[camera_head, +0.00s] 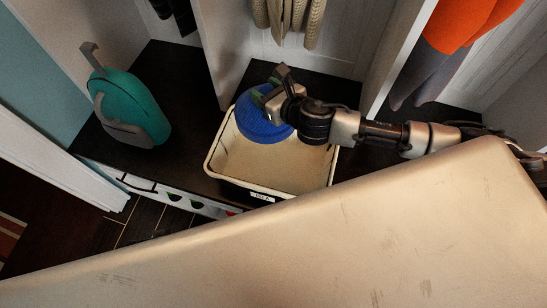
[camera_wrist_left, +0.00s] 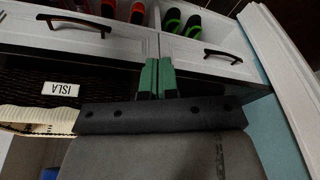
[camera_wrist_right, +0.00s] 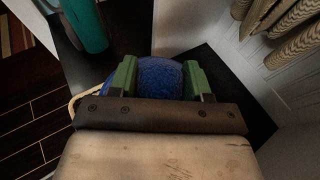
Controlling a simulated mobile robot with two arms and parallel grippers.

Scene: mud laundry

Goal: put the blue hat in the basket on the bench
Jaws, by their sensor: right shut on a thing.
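The blue hat (camera_head: 262,122) is at the back part of the cream-lined basket (camera_head: 224,178) on the dark bench. My right gripper (camera_head: 265,97) is shut on the hat; in the right wrist view the hat (camera_wrist_right: 158,76) shows between its green fingers (camera_wrist_right: 157,78). The hat overlaps the basket's back left rim; I cannot tell whether it touches the lining. My left gripper (camera_wrist_left: 158,78) has its green fingers together and empty, in front of white drawers beneath the bench. The basket's dark woven side (camera_wrist_left: 40,88) with a name label shows at left there.
A teal backpack (camera_head: 130,105) stands on the bench to the left. An orange garment (camera_head: 470,22) and grey clothing (camera_head: 425,72) hang at right. Beige knitwear (camera_head: 290,20) hangs behind the basket. Shoes (camera_wrist_left: 183,22) sit in the drawers.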

